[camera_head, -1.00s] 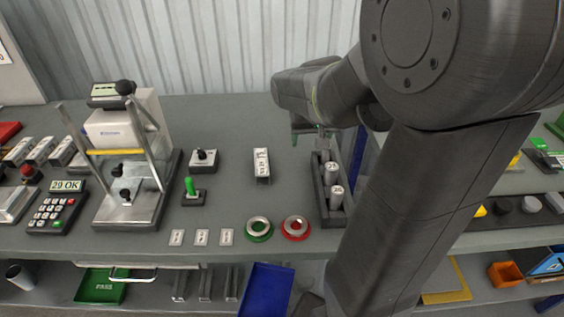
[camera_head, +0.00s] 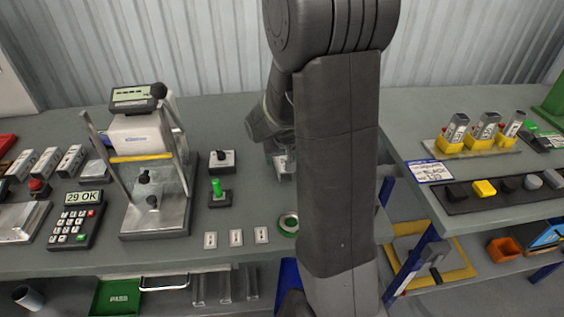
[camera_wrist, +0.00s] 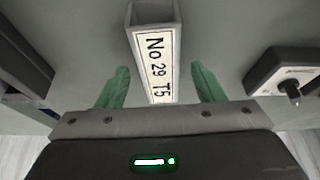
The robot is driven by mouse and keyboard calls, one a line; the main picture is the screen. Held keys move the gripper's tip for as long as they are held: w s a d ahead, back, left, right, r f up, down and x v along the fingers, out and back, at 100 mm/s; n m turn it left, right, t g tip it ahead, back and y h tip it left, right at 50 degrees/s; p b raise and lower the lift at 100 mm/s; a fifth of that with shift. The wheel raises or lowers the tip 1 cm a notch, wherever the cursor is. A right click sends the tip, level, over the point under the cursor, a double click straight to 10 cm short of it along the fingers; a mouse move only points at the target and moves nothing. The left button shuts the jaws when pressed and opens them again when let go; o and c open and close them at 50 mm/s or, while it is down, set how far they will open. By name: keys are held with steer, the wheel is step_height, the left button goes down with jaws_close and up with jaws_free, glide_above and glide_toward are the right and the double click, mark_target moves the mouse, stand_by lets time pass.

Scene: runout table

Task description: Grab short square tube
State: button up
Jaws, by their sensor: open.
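The short square tube (camera_wrist: 153,50) is grey, with a white label reading "No 29 T5". In the wrist view it lies between the two green fingers of my gripper (camera_wrist: 160,72), which is open, with a gap on each side of the tube. I cannot tell how high the fingers are above the table. In the head view only a small part of the tube (camera_head: 283,166) shows beside my arm, which hides the rest and most of the gripper.
A switch box (camera_head: 222,160) and a green-knobbed switch (camera_head: 217,192) stand left of the tube. It also shows in the wrist view, the box (camera_wrist: 285,72) at right. A test fixture (camera_head: 150,215) stands farther left. A green ring (camera_head: 289,224) lies in front.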

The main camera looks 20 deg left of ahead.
steer(key=shift+w+a+f, duration=0.15)
steer(key=shift+w+f, duration=0.05)
steer(key=shift+f, duration=0.45)
steer(key=c, duration=1.1)
steer(key=shift+r, duration=0.1)
steer(key=shift+c, duration=0.2)
